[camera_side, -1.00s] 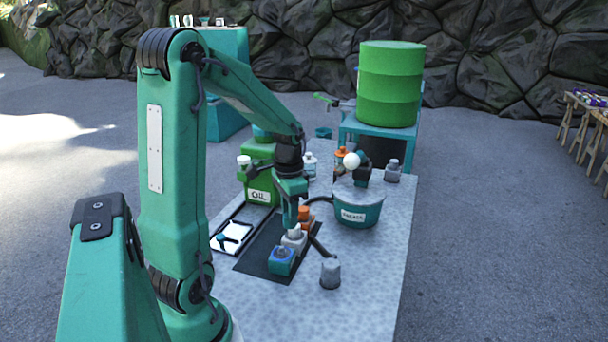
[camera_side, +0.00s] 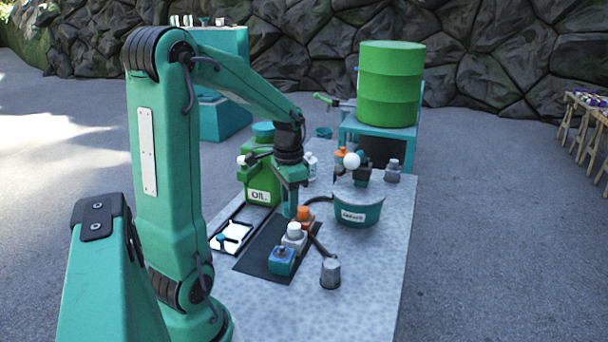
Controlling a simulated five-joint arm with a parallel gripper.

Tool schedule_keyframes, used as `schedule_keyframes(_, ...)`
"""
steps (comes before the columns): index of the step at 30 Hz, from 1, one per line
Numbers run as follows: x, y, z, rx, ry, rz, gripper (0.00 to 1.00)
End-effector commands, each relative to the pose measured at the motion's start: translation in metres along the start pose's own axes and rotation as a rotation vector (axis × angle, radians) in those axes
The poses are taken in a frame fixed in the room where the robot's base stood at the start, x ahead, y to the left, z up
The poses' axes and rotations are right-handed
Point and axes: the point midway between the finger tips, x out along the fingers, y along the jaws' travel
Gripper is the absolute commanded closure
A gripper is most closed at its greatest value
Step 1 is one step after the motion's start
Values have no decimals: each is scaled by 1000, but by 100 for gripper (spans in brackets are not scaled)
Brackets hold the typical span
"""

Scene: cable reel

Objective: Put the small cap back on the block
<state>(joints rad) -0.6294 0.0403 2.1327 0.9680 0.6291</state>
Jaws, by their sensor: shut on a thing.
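My gripper (camera_side: 290,212) points down above the back part of the dark mat, behind the white block and just left of the orange block. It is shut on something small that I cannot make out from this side. The blue block (camera_side: 281,265) stands at the front of the row with a small dark stub on top. The white block (camera_side: 294,242) stands behind it with a pale round top. The orange block (camera_side: 305,222) with an orange top is at the back of the row, partly hidden.
A grey cup-shaped piece (camera_side: 330,273) stands right of the dark mat (camera_side: 256,262). A teal tub (camera_side: 358,217) with a label is at the right. A green oil can (camera_side: 262,187) stands behind the white tray (camera_side: 231,237). The table's front right is clear.

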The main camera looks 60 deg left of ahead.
Motion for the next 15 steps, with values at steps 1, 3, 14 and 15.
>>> schedule_keyframes(1, -2, 0, 0, 0, 1, -1, 90)
schedule_keyframes(3, -5, 0, 0, 0, 0, 0, 90)
schedule_keyframes(14, -18, 0, 0, 0, 0, 0, 90)
schedule_keyframes(15, -18, 0, 0, 0, 0, 0, 90)
